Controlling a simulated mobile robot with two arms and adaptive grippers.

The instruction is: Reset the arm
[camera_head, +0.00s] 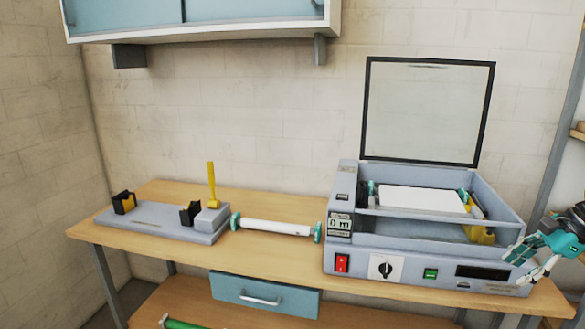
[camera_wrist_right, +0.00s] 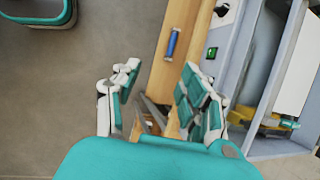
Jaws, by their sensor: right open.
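My right gripper (camera_head: 517,267) is at the right end of the table, in front of the laminator's right corner. It also shows in the right wrist view (camera_wrist_right: 160,68), with its fingers spread apart and nothing between them. The grey laminator (camera_head: 430,250) stands on the right part of the table with its framed clear lid (camera_head: 428,110) raised. I cannot tell whether my fingers touch the laminator. My left gripper is not in view.
A white roller with teal ends (camera_head: 275,227) lies on the wooden table (camera_head: 275,262), left of the laminator. Further left is a grey stand with black holders and a yellow lever (camera_head: 211,185). A blue drawer (camera_head: 265,296) is below. A cabinet (camera_head: 200,15) hangs above.

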